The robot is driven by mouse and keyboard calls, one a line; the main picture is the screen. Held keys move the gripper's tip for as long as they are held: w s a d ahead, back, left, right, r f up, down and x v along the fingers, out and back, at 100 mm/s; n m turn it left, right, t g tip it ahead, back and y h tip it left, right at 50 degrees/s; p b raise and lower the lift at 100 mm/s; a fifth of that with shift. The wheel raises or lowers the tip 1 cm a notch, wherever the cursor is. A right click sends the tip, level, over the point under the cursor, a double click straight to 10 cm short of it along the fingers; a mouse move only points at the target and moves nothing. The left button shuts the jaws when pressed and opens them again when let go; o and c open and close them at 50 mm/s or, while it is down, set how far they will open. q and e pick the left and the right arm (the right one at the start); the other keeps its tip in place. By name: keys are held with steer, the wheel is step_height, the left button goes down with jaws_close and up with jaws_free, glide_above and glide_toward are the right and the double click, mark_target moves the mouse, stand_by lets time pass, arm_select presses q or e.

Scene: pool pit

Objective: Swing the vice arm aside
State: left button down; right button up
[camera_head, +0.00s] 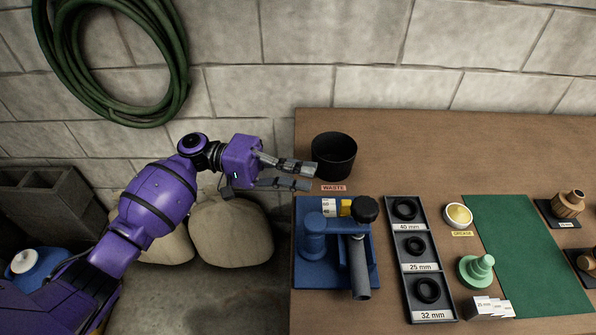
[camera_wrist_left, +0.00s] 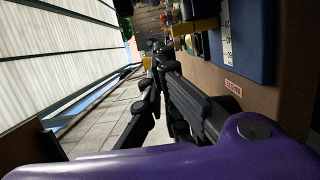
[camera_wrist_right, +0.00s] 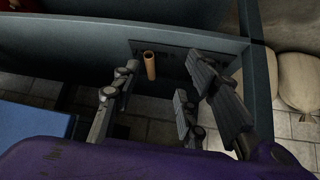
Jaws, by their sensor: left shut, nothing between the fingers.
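The blue vice (camera_head: 314,243) stands on a blue base plate at the left of the workbench. Its blue arm (camera_head: 338,226) reaches across from the left post to the right side, where there is a black knob (camera_head: 366,208). A grey cylinder (camera_head: 359,268) points toward the front there. My left gripper (camera_head: 312,176) is shut and empty, beside the waste bin, behind and left of the vice and apart from it. It also shows in the left wrist view (camera_wrist_left: 158,62). My right gripper (camera_wrist_right: 163,78) is open and empty, away from the vice.
A black waste bin (camera_head: 334,155) stands close to my left fingertips. A black tray (camera_head: 420,262) of rings lies right of the vice, then a grease tin (camera_head: 458,215), a green stepped cone (camera_head: 477,269) and a green mat (camera_head: 525,250). A brown tube (camera_wrist_right: 150,65) shows beyond my right gripper.

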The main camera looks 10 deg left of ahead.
mark_target(337, 225)
arm_select(q)
steer(key=s+d+p, duration=0.1)
steer(key=d, duration=0.1)
steer(key=s+d+p, duration=0.1)
steer(key=s+d, duration=0.1)
steer(key=s+d+p, duration=0.1)
steer(key=d, duration=0.2)
steer(key=shift+s+d, duration=0.1)
steer(key=shift+s, duration=0.05)
arm_select(e)
steer(key=r, duration=0.3)
steer(key=shift+w+a+r, duration=0.1)
steer(key=shift+w+r, duration=0.2)
steer(key=shift+w, duration=0.1)
arm_select(q)
steer(key=shift+d+f+g, duration=0.1)
steer(key=shift+d+g, duration=0.1)
steer(key=shift+g, duration=0.2)
steer(key=shift+m+b, duration=0.3)
steer(key=shift+m, duration=0.1)
arm_select(e)
steer(key=shift+s+f, duration=0.4)
